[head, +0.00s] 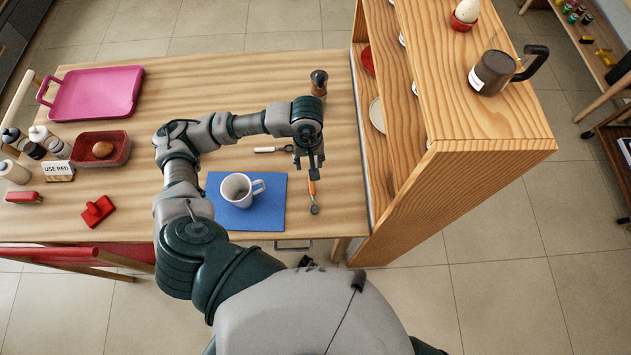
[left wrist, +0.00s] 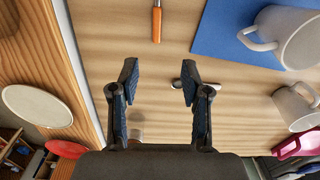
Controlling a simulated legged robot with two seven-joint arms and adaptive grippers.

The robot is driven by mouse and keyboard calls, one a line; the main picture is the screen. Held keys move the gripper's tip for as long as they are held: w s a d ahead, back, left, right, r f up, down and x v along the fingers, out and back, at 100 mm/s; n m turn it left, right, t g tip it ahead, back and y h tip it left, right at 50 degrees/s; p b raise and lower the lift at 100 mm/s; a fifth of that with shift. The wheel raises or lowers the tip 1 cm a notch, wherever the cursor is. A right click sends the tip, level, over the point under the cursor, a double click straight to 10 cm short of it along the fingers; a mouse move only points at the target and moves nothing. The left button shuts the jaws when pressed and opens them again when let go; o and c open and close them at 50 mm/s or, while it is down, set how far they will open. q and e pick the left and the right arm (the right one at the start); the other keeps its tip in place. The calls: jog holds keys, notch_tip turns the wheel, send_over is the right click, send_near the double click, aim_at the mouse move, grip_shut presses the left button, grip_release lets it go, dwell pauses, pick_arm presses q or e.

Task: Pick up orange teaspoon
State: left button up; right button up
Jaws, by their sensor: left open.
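The orange teaspoon (head: 312,189) lies on the wooden table, to the right of the blue mat. Its bowl points toward me in the head view. The end of its orange handle (left wrist: 156,22) shows at the top of the left wrist view; the rest is out of that frame. My left gripper (head: 309,165) is open and empty near the handle end. In the left wrist view its fingertips (left wrist: 159,80) are apart, with the handle ahead of the gap and not between them. My right gripper is not in view.
A white mug (head: 238,190) stands on the blue mat (head: 270,212). A white-handled utensil (head: 272,149) lies nearby, its end close to one finger in the left wrist view. Another pale mug (left wrist: 297,107) shows there. A wooden shelf (head: 410,185) bounds the right side.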

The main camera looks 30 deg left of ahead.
pick_arm(q)
notch_tip(320, 180, down, 6)
jog(key=d, duration=0.2)
send_over(311, 185)
jog(key=d, duration=0.1)
jog(key=f, duration=0.4)
jog(key=shift+s+f, duration=0.15)
jog(key=shift+s, duration=0.25)
jog(key=shift+a+f, duration=0.45)
jog(key=shift+f, duration=0.1)
jog(key=f, duration=0.3)
jog(key=shift+w+a+f, duration=0.15)
jog(key=shift+w+f, duration=0.2)
jog(key=shift+w, duration=0.05)
jog(key=shift+d+f, duration=0.2)
jog(key=shift+f, duration=0.15)
jog(key=shift+d+f, duration=0.1)
jog(key=shift+d, duration=0.1)
jog(key=shift+a, duration=0.2)
jog(key=c, duration=0.7)
jog(key=shift+a, duration=0.2)
grip_shut()
